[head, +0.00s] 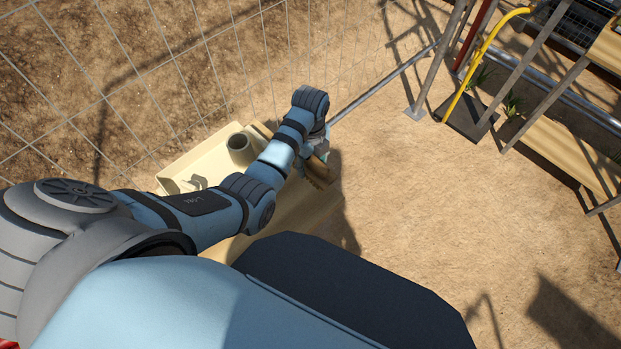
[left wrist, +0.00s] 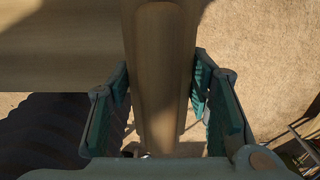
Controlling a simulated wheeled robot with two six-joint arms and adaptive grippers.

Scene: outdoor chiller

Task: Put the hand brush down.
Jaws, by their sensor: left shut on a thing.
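The hand brush has a brown wooden body (head: 319,172), which shows just beyond my left forearm in the head view, at the right end of a cream table. In the left wrist view its smooth wooden back (left wrist: 163,75) runs up the middle of the picture. My left gripper (head: 318,150) is shut on it; in the left wrist view the teal fingers (left wrist: 165,100) stand on both sides of the wood. The bristles are mostly hidden. I cannot tell whether the brush touches the table. My right gripper is not in view.
The cream table (head: 290,215) lies partly under my left arm. A grey-green cup (head: 239,147) and a small light metal piece (head: 196,183) are in its raised-edge part. A wire mesh fence (head: 215,60) stands behind. Bare sandy ground (head: 430,200) is right of the table.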

